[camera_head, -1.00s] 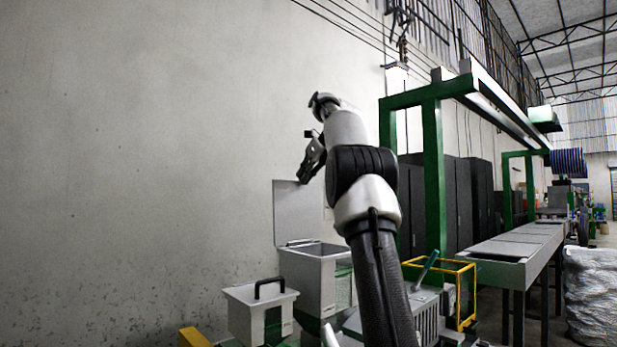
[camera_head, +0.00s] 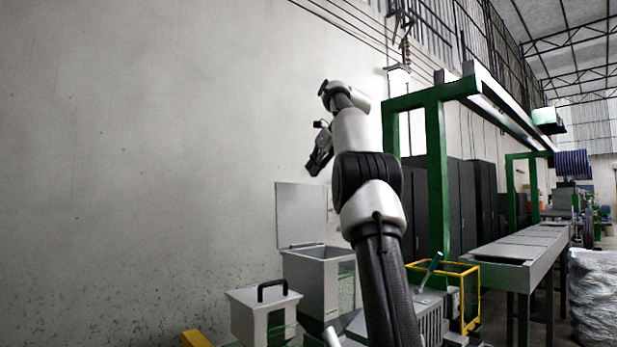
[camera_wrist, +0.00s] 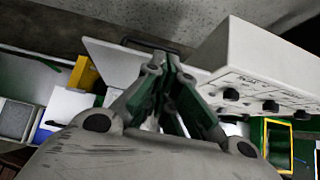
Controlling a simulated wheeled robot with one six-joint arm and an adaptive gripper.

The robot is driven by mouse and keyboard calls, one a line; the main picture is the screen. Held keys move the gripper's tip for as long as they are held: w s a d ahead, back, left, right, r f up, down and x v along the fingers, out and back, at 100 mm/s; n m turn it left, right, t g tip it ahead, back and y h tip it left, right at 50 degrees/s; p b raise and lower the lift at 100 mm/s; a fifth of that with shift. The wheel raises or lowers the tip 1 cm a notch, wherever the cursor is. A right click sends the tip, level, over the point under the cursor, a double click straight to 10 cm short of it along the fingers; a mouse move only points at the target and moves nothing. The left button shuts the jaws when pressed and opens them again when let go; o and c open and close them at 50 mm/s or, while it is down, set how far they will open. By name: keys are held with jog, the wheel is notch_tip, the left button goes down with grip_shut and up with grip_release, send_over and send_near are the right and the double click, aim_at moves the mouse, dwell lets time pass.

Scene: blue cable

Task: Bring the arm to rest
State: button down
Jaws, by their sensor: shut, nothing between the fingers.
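My gripper (camera_head: 318,163) shows in the head view at the end of my raised arm, left of the arm's upper links and in front of the bare wall. It hangs above the open-lidded grey box, clear of it. In the wrist view my gripper (camera_wrist: 160,82) fills the lower middle, its fingers drawn together with nothing held between them.
A grey box with a raised lid (camera_head: 302,215) and a smaller box with a black handle (camera_head: 263,312) stand below. A green frame (camera_head: 436,170), a yellow frame (camera_head: 470,300) and a long bench (camera_head: 520,255) lie to the right. The air left of my gripper is free.

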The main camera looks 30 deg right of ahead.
jog(key=shift+v, duration=1.3)
jog(key=s+a+f+n+g, duration=0.3)
jog(key=s+a+f+n, duration=0.9)
jog(key=s+a+n, duration=0.3)
jog(key=s+a+f+n+g, duration=0.1)
jog(key=s+a+f+n, duration=0.1)
jog(key=s+f+n, duration=0.7)
jog(key=s+a+f+n+g+h, duration=0.1)
jog(key=s+a+f+n, duration=0.2)
jog(key=s+f+n, duration=0.7)
notch_tip(320, 180, down, 9)
jog(key=shift+s+r, duration=0.1)
jog(key=shift+s, duration=1.1)
